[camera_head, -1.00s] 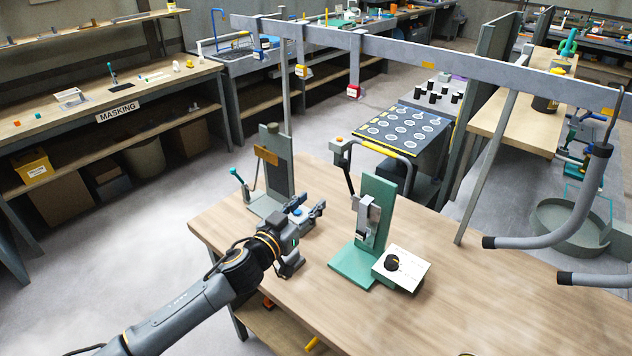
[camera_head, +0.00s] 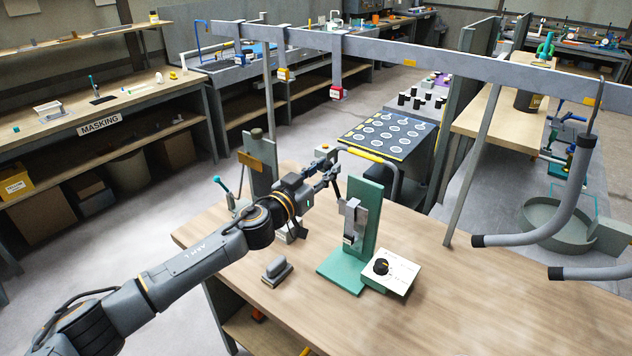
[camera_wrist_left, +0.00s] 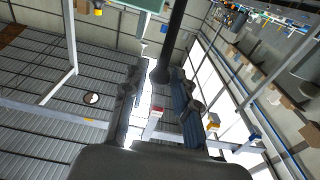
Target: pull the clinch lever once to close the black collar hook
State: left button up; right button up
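The green clinch stand (camera_head: 367,215) stands upright on the wooden table, with a metal plate and clamp parts (camera_head: 352,222) on its front. My left gripper (camera_head: 333,170) is at the stand's upper left, where the dark lever (camera_head: 337,187) rises and is mostly hidden by the fingers. In the left wrist view a black rod with a thick end, likely this lever (camera_wrist_left: 172,42), reaches in between the two spread fingers (camera_wrist_left: 155,105). I cannot tell whether they touch it. The black collar hook is not clearly made out. My right gripper is not in view.
A white box with a black knob (camera_head: 397,275) lies beside the stand's base. A small grey block (camera_head: 277,270) is on the table at front left. A second stand (camera_head: 258,160) with a teal-tipped lever is behind my left arm. The table's right side is clear.

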pick_arm(q)
jog(key=c, duration=0.3)
jog(key=s+a+f, duration=0.3)
jog(key=s, duration=0.1)
jog(key=shift+f+b, duration=0.2)
jog(key=shift+b, duration=0.15)
